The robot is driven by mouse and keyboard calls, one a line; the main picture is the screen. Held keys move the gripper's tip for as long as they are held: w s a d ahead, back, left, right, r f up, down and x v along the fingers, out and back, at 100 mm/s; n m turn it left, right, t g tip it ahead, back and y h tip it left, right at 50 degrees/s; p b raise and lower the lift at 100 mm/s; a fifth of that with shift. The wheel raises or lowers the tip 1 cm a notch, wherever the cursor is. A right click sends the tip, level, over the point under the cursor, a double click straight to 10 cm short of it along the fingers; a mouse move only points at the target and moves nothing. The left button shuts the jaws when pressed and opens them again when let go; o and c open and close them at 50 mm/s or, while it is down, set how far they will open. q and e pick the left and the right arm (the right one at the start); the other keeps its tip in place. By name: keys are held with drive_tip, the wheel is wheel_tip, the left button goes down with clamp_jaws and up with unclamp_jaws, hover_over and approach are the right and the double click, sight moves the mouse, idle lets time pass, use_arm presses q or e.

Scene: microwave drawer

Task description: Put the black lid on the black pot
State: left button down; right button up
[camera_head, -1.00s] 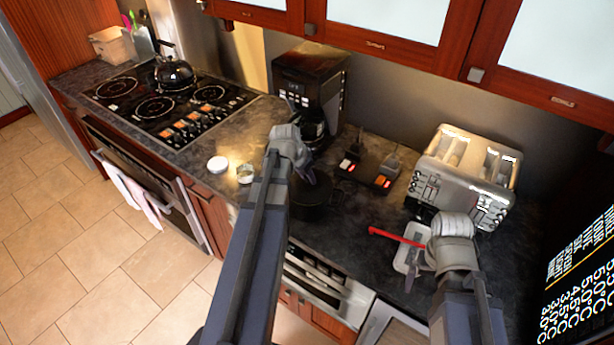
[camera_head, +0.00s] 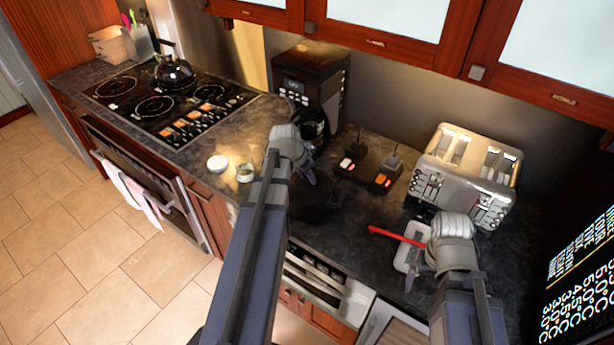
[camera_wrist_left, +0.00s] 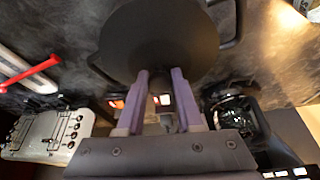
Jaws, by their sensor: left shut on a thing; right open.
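My left gripper (camera_head: 308,178) is over the black pot on the counter. The lid hides most of the black pot. One pot handle (camera_wrist_left: 236,22) sticks out at the right of the lid. In the head view the lid and pot merge into one dark shape (camera_head: 316,203), partly behind my left arm. I cannot tell whether the lid touches the rim. My right gripper (camera_head: 420,250) is open at the right.
A toaster (camera_head: 465,175), a coffee maker (camera_head: 310,85) and a black device with lit switches (camera_head: 368,170) stand behind. A small jar (camera_head: 244,173) and white lid (camera_head: 217,163) are left.

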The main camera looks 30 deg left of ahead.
use_arm(q)
drive_tip(key=shift+f, duration=0.15)
unclamp_jaws()
idle(0.9)
drive_tip(key=shift+r+p, duration=3.45)
drive_tip(key=shift+r, duration=0.15)
drive_tip(key=shift+f, duration=0.15)
wheel_tip(320, 180, down, 6)
drive_tip(key=b, duration=0.6)
